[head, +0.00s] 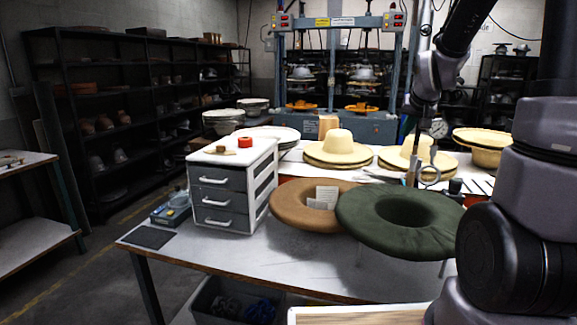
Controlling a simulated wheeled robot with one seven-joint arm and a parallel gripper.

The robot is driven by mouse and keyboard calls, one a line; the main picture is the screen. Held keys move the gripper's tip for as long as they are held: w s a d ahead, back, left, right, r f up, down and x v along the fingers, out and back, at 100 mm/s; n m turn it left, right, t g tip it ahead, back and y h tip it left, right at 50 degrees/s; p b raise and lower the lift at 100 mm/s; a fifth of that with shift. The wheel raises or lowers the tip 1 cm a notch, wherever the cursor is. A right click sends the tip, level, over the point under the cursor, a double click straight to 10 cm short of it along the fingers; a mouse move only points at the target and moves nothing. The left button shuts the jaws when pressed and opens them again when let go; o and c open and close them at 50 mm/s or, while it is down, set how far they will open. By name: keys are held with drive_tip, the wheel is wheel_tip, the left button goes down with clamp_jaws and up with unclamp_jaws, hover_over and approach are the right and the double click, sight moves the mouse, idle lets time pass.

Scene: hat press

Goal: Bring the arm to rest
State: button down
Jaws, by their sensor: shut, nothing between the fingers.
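My arm comes in from the right edge and its wrist hangs down at the upper right of the head view. My gripper (411,178) points down behind the green felt hat body (405,212), in front of the pale straw hats. It is shut, with nothing seen between the fingers. The fingertips are small and partly lost against the clutter behind them.
A table (210,249) holds a drawer cabinet (231,185), a brown felt hat body (300,205) and a straw hat (338,148). A blue press (337,23) stands behind. A bin (235,303) sits below. The left floor (80,270) is clear.

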drive_tip(key=s+a+r+y, duration=0.1)
drive_tip(key=s+a+r, duration=0.2)
drive_tip(key=s, duration=0.5)
drive_tip(key=s+a+r+g+y, duration=0.1)
drive_tip(key=s+a+r, duration=0.2)
drive_tip(key=s, duration=0.6)
drive_tip(key=s+a+r+y, duration=0.1)
drive_tip(key=s+a+r, duration=0.2)
drive_tip(key=s, duration=0.6)
drive_tip(key=shift+a+r+m, duration=0.3)
drive_tip(key=shift+a+r, duration=0.1)
drive_tip(key=shift+r, duration=0.1)
